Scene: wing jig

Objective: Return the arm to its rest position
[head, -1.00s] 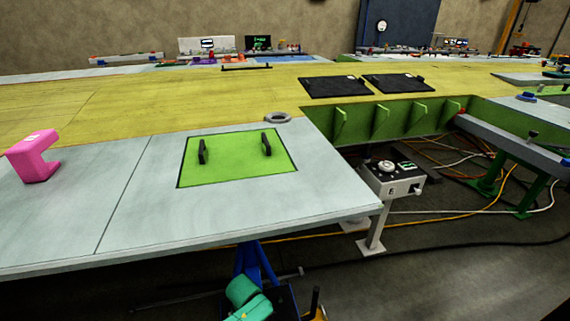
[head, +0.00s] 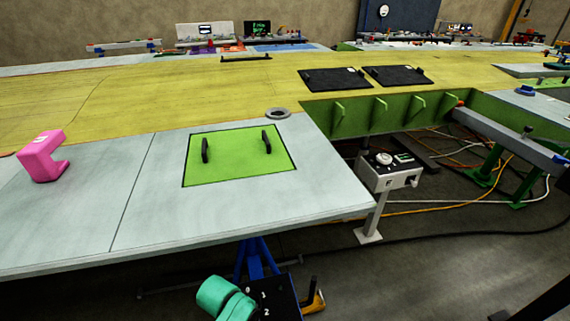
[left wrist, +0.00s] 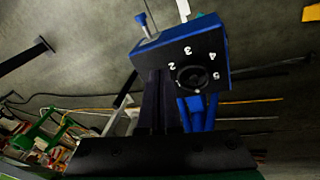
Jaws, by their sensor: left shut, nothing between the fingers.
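In the left wrist view, my left gripper (left wrist: 160,80) shows as dark fingers above a wide black base at the bottom edge. The fingers are shut with nothing between them. They are in front of a blue stand with a numbered dial box (left wrist: 195,62). The contact between fingers and box cannot be told. In the head view neither gripper is in view. The same kind of numbered box (head: 270,298) shows below the bench's front edge, beside a teal rounded part (head: 222,297).
Two black plates (head: 335,78) lie on the yellow skin (head: 200,90). A control box (head: 387,170) stands right. Cables cross the floor.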

